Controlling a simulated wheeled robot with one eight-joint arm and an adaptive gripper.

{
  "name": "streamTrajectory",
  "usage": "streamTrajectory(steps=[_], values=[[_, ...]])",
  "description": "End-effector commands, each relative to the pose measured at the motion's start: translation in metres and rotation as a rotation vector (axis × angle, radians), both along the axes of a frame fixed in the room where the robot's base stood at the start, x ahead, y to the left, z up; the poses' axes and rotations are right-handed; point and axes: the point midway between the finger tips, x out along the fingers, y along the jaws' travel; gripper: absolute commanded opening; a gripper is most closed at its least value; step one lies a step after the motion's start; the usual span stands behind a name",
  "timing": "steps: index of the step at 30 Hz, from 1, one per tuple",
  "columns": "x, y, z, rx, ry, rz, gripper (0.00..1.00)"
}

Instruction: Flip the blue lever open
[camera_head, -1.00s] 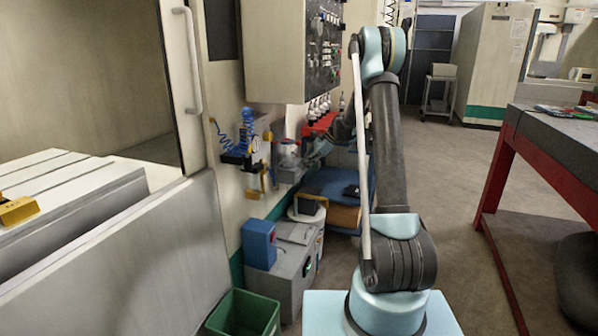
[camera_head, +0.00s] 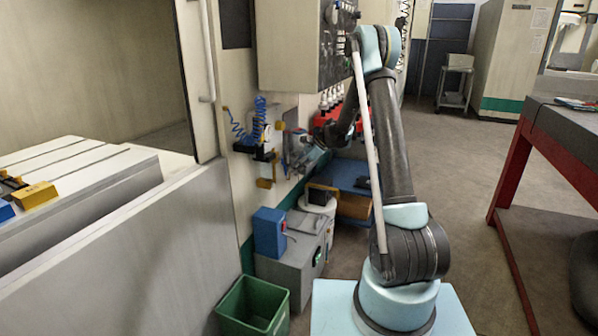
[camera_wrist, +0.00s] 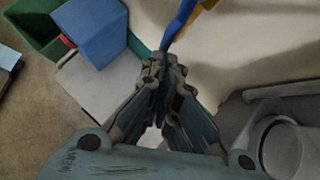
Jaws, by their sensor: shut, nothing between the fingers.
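The blue lever (camera_wrist: 180,22) is a slim blue bar at the top of the wrist view, with a yellow-orange part (camera_wrist: 208,4) behind it. It slants down to the left, its lower end just beyond my fingertips. I cannot tell whether they touch. My gripper (camera_wrist: 162,64) is shut and empty, pointing at that lower end. In the head view my gripper (camera_head: 299,152) is small and close to the machine's side panel. The lever is too small there to make out clearly, partly hidden by the gripper.
A blue box (camera_head: 269,232) stands on a grey cabinet (camera_head: 292,262). A green bin (camera_head: 254,307) is in front of it. A coiled blue hose (camera_head: 259,118) hangs on the panel. A red-legged table (camera_head: 540,150) stands at the right, with open floor between.

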Motion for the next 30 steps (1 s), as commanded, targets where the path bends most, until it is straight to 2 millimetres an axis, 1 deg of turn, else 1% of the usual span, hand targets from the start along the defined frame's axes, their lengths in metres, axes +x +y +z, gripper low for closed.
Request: streamTrajectory(steps=[7, 12, 21, 26, 30], values=[[0.0, 0.0, 0.0, 0.0, 0.0, 0.0, 0.0], [-0.009, 0.01, -0.004, 0.0, -0.001, 0.001, 0.0], [-0.01, 0.012, -0.003, 0.002, 0.001, 0.003, 0.0], [-0.01, 0.013, 0.0, 0.003, 0.0, 0.004, 0.0], [-0.01, 0.014, 0.006, 0.006, 0.001, 0.004, 0.0]])
